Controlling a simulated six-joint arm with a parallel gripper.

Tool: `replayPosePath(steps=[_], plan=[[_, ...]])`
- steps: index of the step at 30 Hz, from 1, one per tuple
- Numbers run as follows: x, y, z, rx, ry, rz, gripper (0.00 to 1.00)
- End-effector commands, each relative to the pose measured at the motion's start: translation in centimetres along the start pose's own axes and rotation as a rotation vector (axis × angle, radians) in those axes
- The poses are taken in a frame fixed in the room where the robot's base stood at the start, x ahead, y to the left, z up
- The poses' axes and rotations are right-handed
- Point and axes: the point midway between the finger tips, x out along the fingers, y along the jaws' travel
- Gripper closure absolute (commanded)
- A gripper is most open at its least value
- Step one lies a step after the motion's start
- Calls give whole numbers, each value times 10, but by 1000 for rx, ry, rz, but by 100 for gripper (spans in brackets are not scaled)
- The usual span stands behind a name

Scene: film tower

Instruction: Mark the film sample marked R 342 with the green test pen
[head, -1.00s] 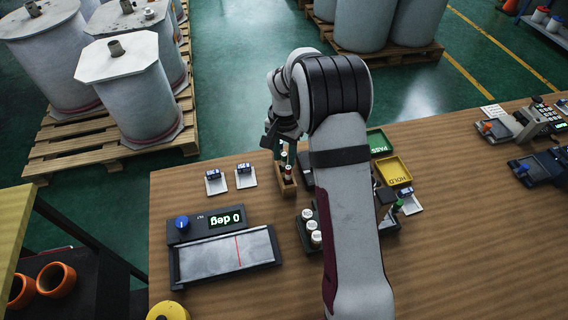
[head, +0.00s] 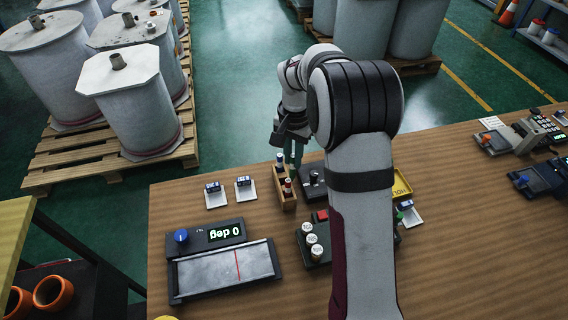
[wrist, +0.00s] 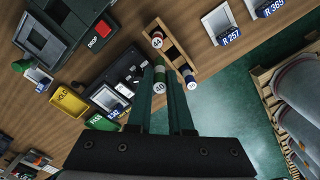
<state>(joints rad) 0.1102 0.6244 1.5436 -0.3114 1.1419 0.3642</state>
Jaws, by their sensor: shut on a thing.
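My gripper (wrist: 160,100) is shut on the green test pen (wrist: 158,88), whose pale end marked 40 faces the wrist camera. In the head view my gripper (head: 293,152) is above the wooden pen rack (head: 287,202). The rack holds a red-topped pen (wrist: 157,40) and a blue-topped pen (wrist: 188,74). In the wrist view a pale film sample (wrist: 105,97) lies at the dark device, left of the held pen. Its blue label (wrist: 113,112) is small and seems to read R 342. Samples R 257 (wrist: 221,25) and R 365 (wrist: 262,7) lie beyond the rack.
The dark device (head: 312,182) stands right of the rack. The yellow HOLD tray (wrist: 70,101) and green PASS tray (wrist: 103,122) are beside it. Another labelled sample (wrist: 38,77) lies farther left. An angle gauge (head: 224,260) and white-topped canisters (head: 311,240) stand on the bench.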

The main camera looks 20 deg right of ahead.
Motion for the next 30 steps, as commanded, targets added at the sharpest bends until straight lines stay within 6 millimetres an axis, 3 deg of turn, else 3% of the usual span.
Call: replayPosePath(steps=[6, 13, 24, 30], plan=[[-34, 56, -11, 5, 3, -2, 100], [-53, 89, -22, 2, 1, 0, 100], [-35, 125, -127, 2, -1, 0, 100], [-21, 130, -136, -2, -2, 0, 100]])
